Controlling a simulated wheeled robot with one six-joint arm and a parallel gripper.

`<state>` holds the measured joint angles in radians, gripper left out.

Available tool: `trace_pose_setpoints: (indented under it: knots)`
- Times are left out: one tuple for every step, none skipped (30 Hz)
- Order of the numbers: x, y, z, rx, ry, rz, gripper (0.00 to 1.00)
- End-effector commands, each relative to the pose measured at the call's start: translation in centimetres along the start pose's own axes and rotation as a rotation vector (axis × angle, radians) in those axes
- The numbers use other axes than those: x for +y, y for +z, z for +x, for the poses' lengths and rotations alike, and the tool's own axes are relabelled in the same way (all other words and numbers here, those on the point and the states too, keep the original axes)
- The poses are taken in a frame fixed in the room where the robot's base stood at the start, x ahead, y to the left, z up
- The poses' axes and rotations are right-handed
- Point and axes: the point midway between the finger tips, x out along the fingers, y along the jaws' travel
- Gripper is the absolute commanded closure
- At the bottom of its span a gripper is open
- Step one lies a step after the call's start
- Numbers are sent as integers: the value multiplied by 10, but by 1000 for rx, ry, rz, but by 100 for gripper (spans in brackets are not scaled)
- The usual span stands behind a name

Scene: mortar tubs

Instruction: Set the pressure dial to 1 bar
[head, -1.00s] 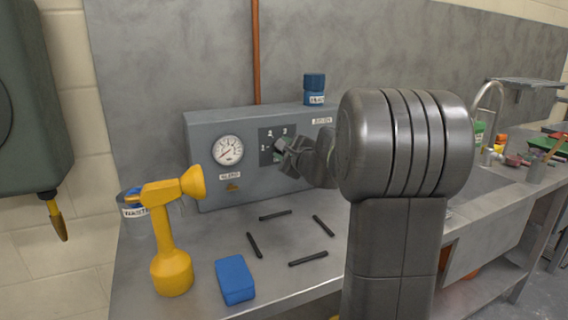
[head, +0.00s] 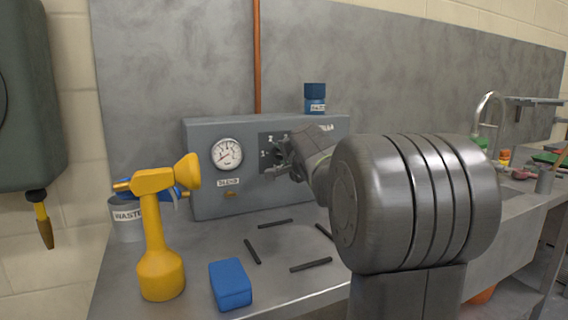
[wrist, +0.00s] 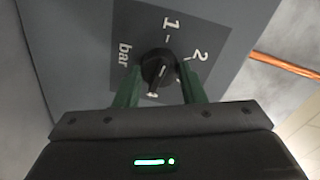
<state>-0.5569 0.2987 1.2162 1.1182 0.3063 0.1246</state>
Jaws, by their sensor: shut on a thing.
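The pressure dial is a small black knob (wrist: 155,66) on a dark plate marked 1, 2 and bar in the wrist view. My gripper (wrist: 161,70) is shut on the knob, one green finger on each side. In the head view my gripper (head: 281,156) is at the dark dial plate (head: 268,141) and hides most of the knob. A round white gauge (head: 227,155) is left of the plate, its needle toward the lower left.
A yellow sprayer (head: 160,238), a waste pot (head: 127,224), a blue block (head: 231,285) and several black rods (head: 310,265) are on the bench in front.

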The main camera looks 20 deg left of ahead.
Motion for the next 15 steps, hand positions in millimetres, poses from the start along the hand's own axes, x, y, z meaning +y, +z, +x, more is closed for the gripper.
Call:
trace_pose_setpoints:
  knots:
    - [2, 2, 0, 1, -1, -28, 86]
    - [2, 2, 0, 3, -1, -44, 86]
    - [2, 2, 0, 4, -1, -63, 86]
    - [2, 2, 0, 5, -1, -77, 86]
    - [2, 2, 0, 6, -1, -89, 86]
    - [2, 2, 0, 7, -1, -103, 86]
    - [1, 2, 0, 8, -1, -114, 86]
    - [1, 2, 0, 8, -1, -123, 86]
    - [1, 2, 0, 9, -1, -133, 86]
    - [1, 2, 0, 10, -1, -139, 86]
    - [1, 2, 0, 10, -1, -145, 86]
    - [1, 2, 0, 11, -1, -151, 86]
    - [1, 1, 0, 11, -1, -155, 86]
    - [0, 1, 0, 11, 0, -158, 86]
    - [0, 1, 0, 12, 0, -161, 86]
